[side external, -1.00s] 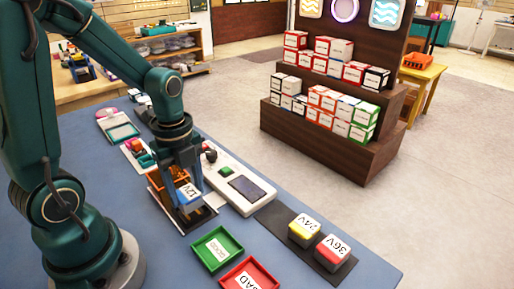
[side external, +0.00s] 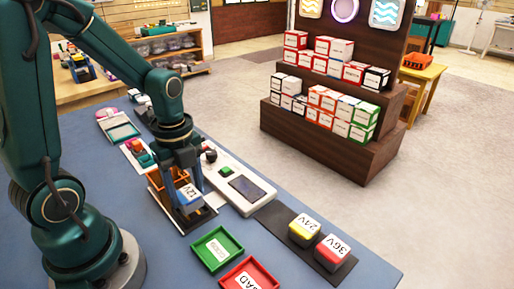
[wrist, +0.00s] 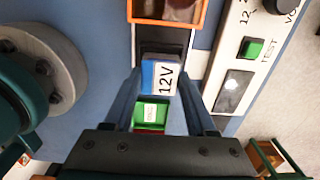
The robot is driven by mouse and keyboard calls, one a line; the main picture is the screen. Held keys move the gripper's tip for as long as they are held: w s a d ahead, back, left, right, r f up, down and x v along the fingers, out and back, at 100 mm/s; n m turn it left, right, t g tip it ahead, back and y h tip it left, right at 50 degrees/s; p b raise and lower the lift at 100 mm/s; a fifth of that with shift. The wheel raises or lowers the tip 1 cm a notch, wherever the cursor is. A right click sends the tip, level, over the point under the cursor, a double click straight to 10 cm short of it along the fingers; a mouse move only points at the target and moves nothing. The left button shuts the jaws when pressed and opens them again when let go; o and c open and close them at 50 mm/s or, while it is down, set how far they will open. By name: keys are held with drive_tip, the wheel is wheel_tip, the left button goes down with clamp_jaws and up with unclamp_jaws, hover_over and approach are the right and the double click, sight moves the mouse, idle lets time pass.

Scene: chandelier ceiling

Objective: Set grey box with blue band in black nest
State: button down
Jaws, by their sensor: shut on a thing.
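The grey box with the blue band (side external: 187,198) has a white top marked 12V. It also shows in the wrist view (wrist: 158,78), with its blue side to the left. My gripper (side external: 186,187) points down and is shut on this box, one finger on each side. In the wrist view my gripper (wrist: 162,88) has the box between its fingertips. The black nest (wrist: 165,38) shows as a dark strip just beyond the box; in the side view its dark edge (side external: 199,220) shows below the box. I cannot tell whether the box touches the nest floor.
An orange tray (wrist: 166,21) adjoins the nest. A white test panel (side external: 240,187) with a green button lies to the right. A green tray (side external: 218,249) and a red tray (side external: 249,275) stand nearer. Yellow 24V (side external: 303,231) and red 36V (side external: 332,252) boxes sit on a dark mat.

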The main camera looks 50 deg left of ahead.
drive_tip(key=shift+f, duration=1)
idle(1.0)
unclamp_jaws()
idle(0.4)
drive_tip(key=shift+r, duration=3.8)
